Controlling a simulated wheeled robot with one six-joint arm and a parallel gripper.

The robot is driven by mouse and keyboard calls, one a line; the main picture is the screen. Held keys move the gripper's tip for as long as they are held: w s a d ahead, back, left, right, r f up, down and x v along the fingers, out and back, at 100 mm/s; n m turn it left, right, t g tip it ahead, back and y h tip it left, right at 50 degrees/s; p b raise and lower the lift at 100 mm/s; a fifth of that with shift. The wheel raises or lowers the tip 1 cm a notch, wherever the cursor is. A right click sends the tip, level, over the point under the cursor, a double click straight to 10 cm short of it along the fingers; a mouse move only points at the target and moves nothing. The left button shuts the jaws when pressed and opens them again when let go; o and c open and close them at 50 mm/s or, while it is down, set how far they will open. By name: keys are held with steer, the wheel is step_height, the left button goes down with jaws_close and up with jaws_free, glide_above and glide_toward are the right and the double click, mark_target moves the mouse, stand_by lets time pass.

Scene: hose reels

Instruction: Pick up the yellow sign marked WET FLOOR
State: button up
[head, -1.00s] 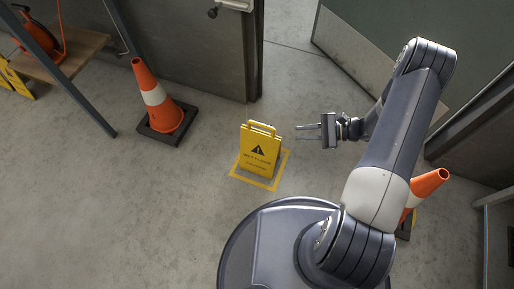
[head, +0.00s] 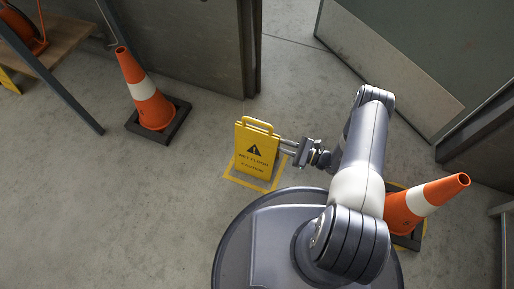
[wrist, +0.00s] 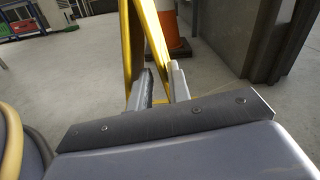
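The yellow WET FLOOR sign (head: 256,152) stands upright on the floor inside a yellow taped square (head: 240,180), with a handle loop at its top. My gripper (head: 287,147) is at the sign's right edge in the head view. In the wrist view, the sign's yellow side edges (wrist: 134,45) rise just ahead of my gripper fingers (wrist: 160,85). The fingers are a little apart, with a gap between them. The fingertips meet the sign's edge in the picture; whether they touch it I cannot tell.
An orange cone (head: 147,92) on a black base stands left of the sign. Another orange cone (head: 423,203) stands right of my arm, close to my base. A shelf (head: 50,55) is at upper left. An open doorway lies behind the sign, with bare floor around it.

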mark_target(257, 145)
steer(key=shift+b+x, duration=1)
steer(key=shift+x, duration=2.2)
steer(key=shift+w, duration=0.15)
steer(key=shift+d, duration=0.1)
jaws_close()
